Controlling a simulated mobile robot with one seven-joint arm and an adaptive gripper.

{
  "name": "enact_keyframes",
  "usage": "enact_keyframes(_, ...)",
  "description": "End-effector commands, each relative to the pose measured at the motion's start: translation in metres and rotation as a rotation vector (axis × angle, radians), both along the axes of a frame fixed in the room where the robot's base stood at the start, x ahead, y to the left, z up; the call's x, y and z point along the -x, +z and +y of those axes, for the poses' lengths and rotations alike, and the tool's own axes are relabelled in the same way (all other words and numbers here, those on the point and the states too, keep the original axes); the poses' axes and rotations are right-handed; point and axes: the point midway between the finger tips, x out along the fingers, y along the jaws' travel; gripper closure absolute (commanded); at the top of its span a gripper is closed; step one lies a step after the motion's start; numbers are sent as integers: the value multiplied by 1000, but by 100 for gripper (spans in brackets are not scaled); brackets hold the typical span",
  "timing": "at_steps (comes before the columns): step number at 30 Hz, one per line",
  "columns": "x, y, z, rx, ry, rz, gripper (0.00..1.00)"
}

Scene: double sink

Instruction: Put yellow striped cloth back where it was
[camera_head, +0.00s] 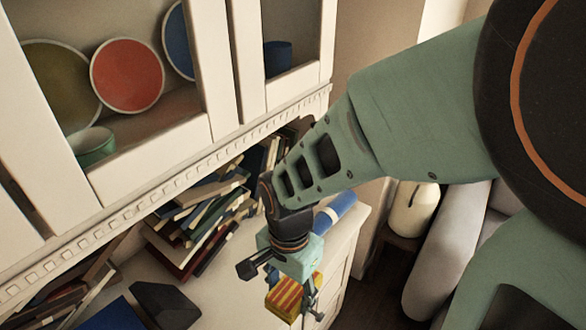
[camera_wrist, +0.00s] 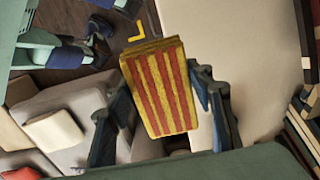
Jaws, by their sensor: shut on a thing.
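The yellow striped cloth (camera_head: 295,297) has red stripes and looks like a folded block. My gripper (camera_head: 291,286) is shut on it, near the front edge of the white cabinet top (camera_head: 240,272) in the head view. In the wrist view the cloth (camera_wrist: 160,88) sits between the two dark blue fingers of my gripper (camera_wrist: 162,100), one on each side. The head view does not show clearly how high the cloth is above the cabinet top.
Several books (camera_head: 205,215) lean in a pile at the back of the cabinet top. A dark block (camera_head: 165,303) and a blue rolled item (camera_head: 337,208) are nearby. The glazed upper cabinet (camera_head: 150,165) overhangs the books. A grey sofa (camera_head: 450,255) stands at right.

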Motion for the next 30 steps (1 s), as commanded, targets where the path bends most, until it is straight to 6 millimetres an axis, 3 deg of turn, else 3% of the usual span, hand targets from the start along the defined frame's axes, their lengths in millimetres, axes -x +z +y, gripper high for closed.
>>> enact_keyframes(5, -25, -16, 1, 1, -3, -1, 78)
enact_keyframes(13, -93, -47, 3, 1, -3, -1, 78)
enact_keyframes(19, -118, -80, 4, 0, -3, 0, 78)
enact_keyframes(30, -138, -101, 5, 0, -1, 0, 78)
